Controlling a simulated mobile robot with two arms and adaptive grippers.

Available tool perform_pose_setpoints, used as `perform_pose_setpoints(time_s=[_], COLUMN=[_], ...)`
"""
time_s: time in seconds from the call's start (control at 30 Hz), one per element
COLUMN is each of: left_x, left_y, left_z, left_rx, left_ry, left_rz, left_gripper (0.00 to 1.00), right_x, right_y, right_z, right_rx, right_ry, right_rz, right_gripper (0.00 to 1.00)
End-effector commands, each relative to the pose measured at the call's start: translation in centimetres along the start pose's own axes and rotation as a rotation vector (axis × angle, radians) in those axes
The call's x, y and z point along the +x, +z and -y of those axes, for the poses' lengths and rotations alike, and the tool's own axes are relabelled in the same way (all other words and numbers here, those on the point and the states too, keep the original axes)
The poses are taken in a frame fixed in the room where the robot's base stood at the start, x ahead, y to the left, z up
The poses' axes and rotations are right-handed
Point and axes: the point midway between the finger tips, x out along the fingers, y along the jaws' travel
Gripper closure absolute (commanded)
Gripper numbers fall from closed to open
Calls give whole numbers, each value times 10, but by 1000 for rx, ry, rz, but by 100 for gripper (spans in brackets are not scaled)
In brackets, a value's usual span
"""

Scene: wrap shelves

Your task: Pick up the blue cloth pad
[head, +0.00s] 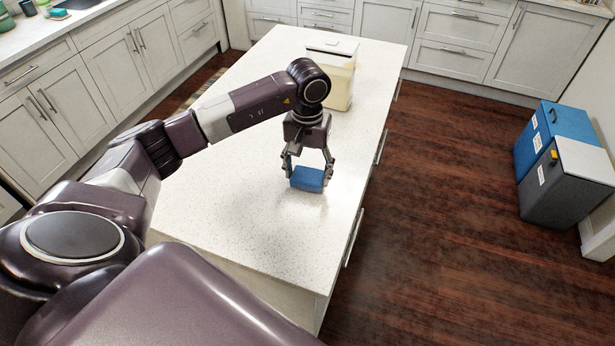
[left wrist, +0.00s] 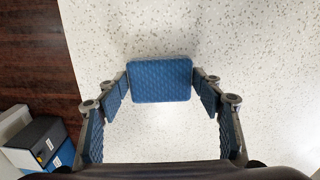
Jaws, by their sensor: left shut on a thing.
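The blue cloth pad (head: 307,179) is a small quilted rectangle over the white speckled island counter (head: 240,205). My left gripper (head: 308,173) comes down from above with its two fingers on either side of the pad, shut on it. In the left wrist view the pad (left wrist: 160,80) sits between the blue-lined fingertips of the left gripper (left wrist: 160,84). I cannot tell whether the pad still touches the counter. My right gripper is not in view.
A clear container with pale yellow contents (head: 340,85) stands farther back on the island. Blue and grey bins (head: 565,165) stand on the dark wood floor at the right. Cabinets line the back and left. The counter around the pad is clear.

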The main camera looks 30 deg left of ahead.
Motion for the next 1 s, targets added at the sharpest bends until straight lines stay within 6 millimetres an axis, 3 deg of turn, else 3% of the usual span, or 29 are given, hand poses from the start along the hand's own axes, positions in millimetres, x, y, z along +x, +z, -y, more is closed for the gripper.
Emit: perform_pose_setpoints(time_s=[0.17, 0.37, 0.53, 0.8, 1.0], left_x=[-34, -98, -143, -176, -185], left_y=[-2, -2, -1, 0, 0], left_z=[-1, -1, 0, 0, 0], left_rx=[2, 0, 1, 0, 0], left_ry=[2, 4, 0, 0, 0], left_rz=[-10, -10, -7, -3, -1], left_gripper=[58, 58, 58, 58, 58], right_x=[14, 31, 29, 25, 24], right_y=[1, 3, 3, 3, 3], right_z=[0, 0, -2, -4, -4], right_rx=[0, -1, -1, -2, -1], right_ry=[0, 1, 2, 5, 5], right_rz=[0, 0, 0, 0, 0], right_gripper=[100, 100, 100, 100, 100])
